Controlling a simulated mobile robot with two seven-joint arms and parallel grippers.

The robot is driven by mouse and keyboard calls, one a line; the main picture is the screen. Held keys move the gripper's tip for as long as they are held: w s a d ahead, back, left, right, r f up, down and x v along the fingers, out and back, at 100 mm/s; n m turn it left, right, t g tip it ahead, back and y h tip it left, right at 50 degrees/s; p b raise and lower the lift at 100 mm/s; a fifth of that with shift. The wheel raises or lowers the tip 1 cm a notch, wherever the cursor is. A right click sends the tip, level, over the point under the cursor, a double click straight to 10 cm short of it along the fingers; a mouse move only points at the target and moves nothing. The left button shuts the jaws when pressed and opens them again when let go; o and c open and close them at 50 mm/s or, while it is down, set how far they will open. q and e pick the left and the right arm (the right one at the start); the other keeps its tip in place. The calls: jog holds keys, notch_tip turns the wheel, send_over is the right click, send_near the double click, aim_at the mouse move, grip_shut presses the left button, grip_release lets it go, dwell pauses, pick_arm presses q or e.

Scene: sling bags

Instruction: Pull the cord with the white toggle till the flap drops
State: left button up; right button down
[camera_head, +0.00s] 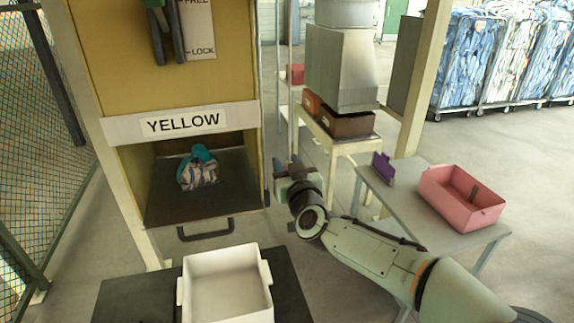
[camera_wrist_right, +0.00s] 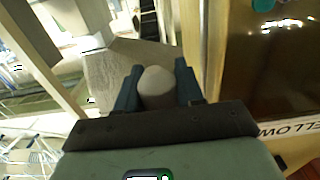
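The yellow cabinet (camera_head: 125,80) has a white strip reading YELLOW (camera_head: 182,123). Below the strip, a dark panel (camera_head: 165,212) with a black handle (camera_head: 206,232) spans the opening, and a teal and white sling bag (camera_head: 197,172) lies on it. I cannot tell whether this panel is the flap. My right gripper (camera_head: 283,168) is beside the cabinet's right post. In the right wrist view, the fingers of my right gripper (camera_wrist_right: 157,85) stand on both sides of the pale toggle (camera_wrist_right: 157,88) and appear closed on it. The cord is not clear. My left gripper is not in view.
A white bin (camera_head: 228,285) stands on a dark surface in front of the cabinet. A grey table (camera_head: 400,190) at right holds a pink bin (camera_head: 460,205) and a purple item (camera_head: 383,168). A FREE/LOCK plate (camera_head: 198,28) is at the cabinet's top. A mesh fence (camera_head: 40,150) is at left.

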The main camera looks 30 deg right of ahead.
pick_arm(q)
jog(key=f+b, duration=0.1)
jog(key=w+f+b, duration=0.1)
jog(key=b, duration=0.1)
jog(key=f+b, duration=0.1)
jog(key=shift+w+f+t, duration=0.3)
pick_arm(e)
notch_tip(320, 180, down, 6)
jog(key=shift+f, duration=0.25)
jog(key=c, duration=0.8)
grip_release()
jog(key=shift+s, duration=0.1)
pick_arm(q)
jog(key=shift+b, duration=0.35)
pick_arm(e)
jog(key=v, duration=1.3)
jog(key=shift+s, duration=0.15)
